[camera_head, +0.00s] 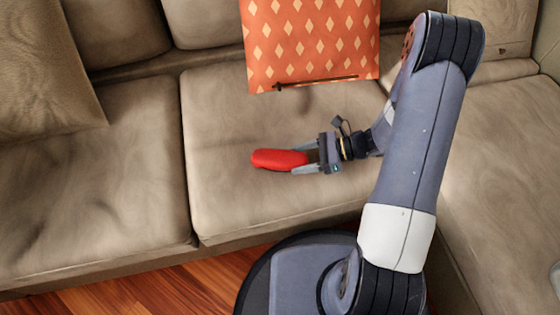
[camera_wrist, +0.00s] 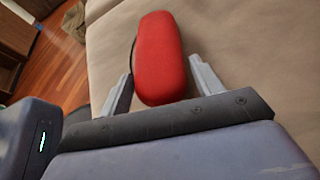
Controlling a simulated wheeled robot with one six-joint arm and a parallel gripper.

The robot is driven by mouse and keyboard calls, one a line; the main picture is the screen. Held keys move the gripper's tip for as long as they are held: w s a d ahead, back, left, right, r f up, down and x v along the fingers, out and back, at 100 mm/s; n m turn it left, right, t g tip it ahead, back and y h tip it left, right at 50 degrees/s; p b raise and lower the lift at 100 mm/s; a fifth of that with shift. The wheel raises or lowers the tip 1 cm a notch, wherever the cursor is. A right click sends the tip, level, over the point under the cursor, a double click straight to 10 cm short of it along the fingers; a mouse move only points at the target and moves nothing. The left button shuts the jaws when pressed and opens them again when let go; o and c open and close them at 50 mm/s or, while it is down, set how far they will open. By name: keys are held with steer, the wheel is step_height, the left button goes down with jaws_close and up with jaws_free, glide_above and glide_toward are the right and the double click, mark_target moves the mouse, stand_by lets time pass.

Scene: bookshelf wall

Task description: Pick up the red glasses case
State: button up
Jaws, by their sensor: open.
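The red glasses case (camera_head: 278,159) is an elongated, rounded red case on the middle seat cushion of the beige sofa. In the wrist view the case (camera_wrist: 160,58) points away from my gripper, with its near end between the two fingers. My gripper (camera_head: 304,160) reaches in from the right in the head view, low over the cushion. In the wrist view my gripper (camera_wrist: 160,88) is open, with a finger on each side of the case. A gap shows on the right side; the left finger is closer to the case. Whether that finger touches it I cannot tell.
The beige sofa (camera_head: 225,205) has free cushion around the case. An orange diamond-patterned cushion (camera_head: 310,45) leans at the backrest behind it. A beige pillow (camera_head: 45,80) is at the left. The wooden floor (camera_head: 140,295) lies in front of the sofa.

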steer(key=shift+x, duration=0.85)
steer(key=shift+c, duration=0.2)
steer(key=c, duration=0.6)
steer(key=shift+r, duration=0.1)
